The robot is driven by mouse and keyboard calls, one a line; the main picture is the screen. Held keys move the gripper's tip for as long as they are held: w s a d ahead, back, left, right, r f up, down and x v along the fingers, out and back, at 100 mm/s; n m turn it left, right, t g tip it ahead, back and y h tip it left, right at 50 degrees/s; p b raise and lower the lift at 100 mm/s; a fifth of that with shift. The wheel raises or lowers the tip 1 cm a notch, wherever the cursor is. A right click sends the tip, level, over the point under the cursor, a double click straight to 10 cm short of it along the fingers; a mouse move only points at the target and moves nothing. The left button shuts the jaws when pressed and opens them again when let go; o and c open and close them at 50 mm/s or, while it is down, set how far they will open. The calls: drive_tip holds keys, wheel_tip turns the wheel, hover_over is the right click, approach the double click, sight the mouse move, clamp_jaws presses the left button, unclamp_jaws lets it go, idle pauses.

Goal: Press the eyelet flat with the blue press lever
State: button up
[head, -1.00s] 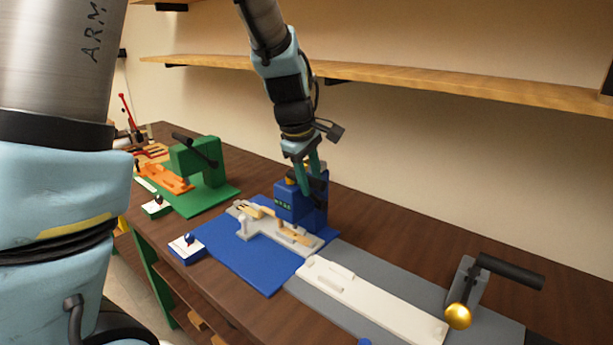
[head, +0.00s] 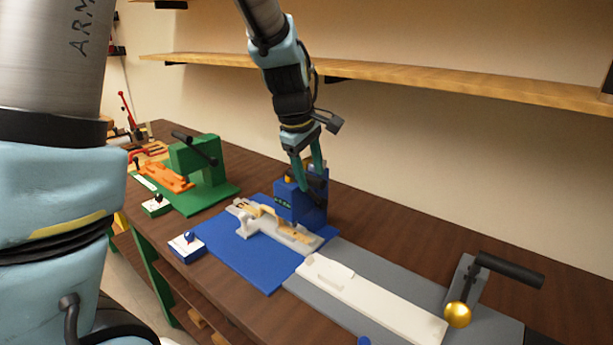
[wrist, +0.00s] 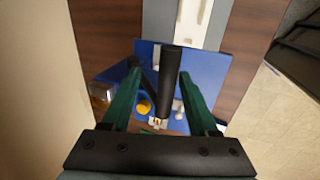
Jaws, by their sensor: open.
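The blue press (head: 290,207) stands on a blue base plate (head: 252,267) on the bench. My gripper (head: 309,180) is at the top of the press, pointing down. In the wrist view my gripper (wrist: 160,76) is open, with one green finger on each side of the black handle of the press lever (wrist: 172,66). I cannot tell whether either finger touches the handle. A light grey fixture (head: 300,243) with tan strap pieces (head: 268,213) sits in front of the press. The eyelet is too small to make out.
A green press (head: 200,165) stands to the left. A small blue box with a switch (head: 187,247) is at the plate's front left. To the right are a long white board (head: 375,300) and a black-handled lever (head: 510,270) with a gold ball. A shelf (head: 400,80) runs behind.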

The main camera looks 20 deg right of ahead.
drive_tip(key=shift+v, duration=2.45)
drive_tip(key=shift+a+f, duration=0.1)
drive_tip(key=shift+a, duration=0.05)
drive_tip(key=s+a+f+m+y+b, duration=0.1)
drive_tip(key=a+f, duration=0.3)
drive_tip(key=a, duration=0.6)
drive_tip(key=s+a+f+m+y+b, duration=0.1)
drive_tip(key=a+f, duration=0.4)
drive_tip(key=a, duration=0.5)
drive_tip(key=s+a+f+m+b, duration=0.2)
drive_tip(key=a+f+m+b, duration=0.1)
drive_tip(key=a, duration=0.6)
drive_tip(key=shift+a+f+m+y, duration=0.4)
drive_tip(key=shift+f+m, duration=0.5)
drive_tip(key=shift+m, duration=0.1)
